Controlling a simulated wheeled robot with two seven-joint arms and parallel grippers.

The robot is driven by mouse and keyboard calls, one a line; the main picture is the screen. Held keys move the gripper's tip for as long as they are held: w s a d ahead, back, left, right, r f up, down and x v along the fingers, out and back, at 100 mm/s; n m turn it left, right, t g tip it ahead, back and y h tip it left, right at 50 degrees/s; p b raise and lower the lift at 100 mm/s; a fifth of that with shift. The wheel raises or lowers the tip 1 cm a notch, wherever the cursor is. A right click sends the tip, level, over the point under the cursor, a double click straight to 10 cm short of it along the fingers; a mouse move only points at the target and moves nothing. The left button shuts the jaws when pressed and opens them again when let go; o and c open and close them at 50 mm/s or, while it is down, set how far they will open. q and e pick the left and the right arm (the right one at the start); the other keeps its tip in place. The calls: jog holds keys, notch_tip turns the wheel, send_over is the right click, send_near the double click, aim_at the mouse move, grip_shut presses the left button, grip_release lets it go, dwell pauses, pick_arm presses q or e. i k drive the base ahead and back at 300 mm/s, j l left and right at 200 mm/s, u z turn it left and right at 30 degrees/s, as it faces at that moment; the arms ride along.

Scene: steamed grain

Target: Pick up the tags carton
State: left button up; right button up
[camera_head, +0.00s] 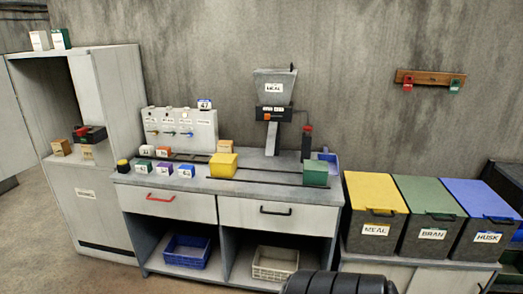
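I cannot read the word "tags" on any carton. In the head view, two small tan cartons stand on the open shelf of the grey cabinet at the left: one at the left (61,147) and one with a small label (87,156), whose print is too small to read surely. A dark box with a red part (91,133) sits behind them. A white carton (40,40) and a green-and-white carton (61,38) stand on top of the cabinet (108,90).
A workbench (255,189) stands in the middle with small labelled boxes, a yellow block (223,165), a green block (315,173) and a hopper machine (274,90). Yellow, green and blue lidded bins (376,200) stand at the right.

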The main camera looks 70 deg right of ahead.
aim_at(224, 146)
jog(key=z, duration=1.95)
jog(key=j+z, duration=0.15)
jog(key=z, duration=0.25)
jog(key=i+j+z, duration=0.1)
jog(key=z, duration=0.3)
jog(key=j+z, duration=0.2)
jog(key=z, duration=0.2)
jog(key=j+z, duration=0.15)
jog(key=j, duration=0.25)
jog(key=k+j+z, duration=0.15)
jog(key=j, duration=0.25)
jog(key=j+z, duration=0.2)
jog(key=j, duration=0.25)
jog(key=k+j+z, duration=0.15)
jog(key=j, duration=0.2)
jog(key=k+j+z, duration=0.15)
jog(key=j, duration=0.25)
jog(key=k+j+z, duration=0.15)
jog(key=j, duration=0.2)
jog(key=i, duration=0.05)
